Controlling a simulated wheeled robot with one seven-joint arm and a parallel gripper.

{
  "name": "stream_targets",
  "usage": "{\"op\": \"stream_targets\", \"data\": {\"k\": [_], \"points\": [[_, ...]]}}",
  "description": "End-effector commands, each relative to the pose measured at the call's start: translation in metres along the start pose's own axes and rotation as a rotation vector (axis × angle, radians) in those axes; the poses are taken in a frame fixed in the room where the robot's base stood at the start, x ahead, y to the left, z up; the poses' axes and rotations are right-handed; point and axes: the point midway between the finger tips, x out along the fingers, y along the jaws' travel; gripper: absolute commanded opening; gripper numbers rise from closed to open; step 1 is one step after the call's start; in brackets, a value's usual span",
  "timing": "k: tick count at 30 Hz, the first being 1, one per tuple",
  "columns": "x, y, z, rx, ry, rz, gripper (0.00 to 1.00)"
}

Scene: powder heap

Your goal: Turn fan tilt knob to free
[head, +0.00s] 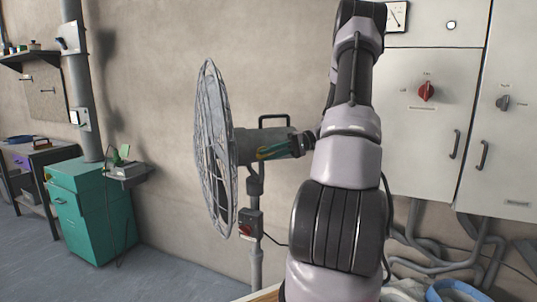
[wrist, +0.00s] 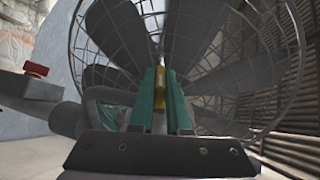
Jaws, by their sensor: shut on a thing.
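The grey standing fan (head: 213,150) faces left in the head view, with its motor housing behind the cage and its pole below. My gripper (head: 265,153) reaches in from the right against the near side of the housing, its green fingers level with the handle end. In the wrist view my gripper (wrist: 160,92) has its green fingers close together on a narrow yellow piece, which looks like the tilt knob (wrist: 160,84). The fan cage (wrist: 275,60) fills the view behind it. Most of the knob is hidden between the fingers, so I cannot read its setting.
A switch box with a red switch (head: 246,229) is on the fan's pole. A grey cabinet (head: 430,130) with a red rotary switch (head: 426,91) is on the wall at right. A teal cabinet (head: 90,210) stands at left. Floor between it and the fan is clear.

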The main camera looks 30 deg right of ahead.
Motion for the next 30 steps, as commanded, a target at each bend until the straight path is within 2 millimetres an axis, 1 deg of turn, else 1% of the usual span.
{"op": "stream_targets", "data": {"k": [6, 15, 21, 30], "points": [[-0.0010, 0.0035, 0.0001, 0.003, 0.003, -0.184, 0.00], [0.0004, 0.0049, -0.0001, 0.001, 0.001, -0.353, 0.00], [0.0009, 0.0053, 0.0001, 0.001, 0.000, -0.406, 0.00], [0.0014, 0.0054, 0.0003, 0.000, -0.002, -0.421, 0.00]]}}
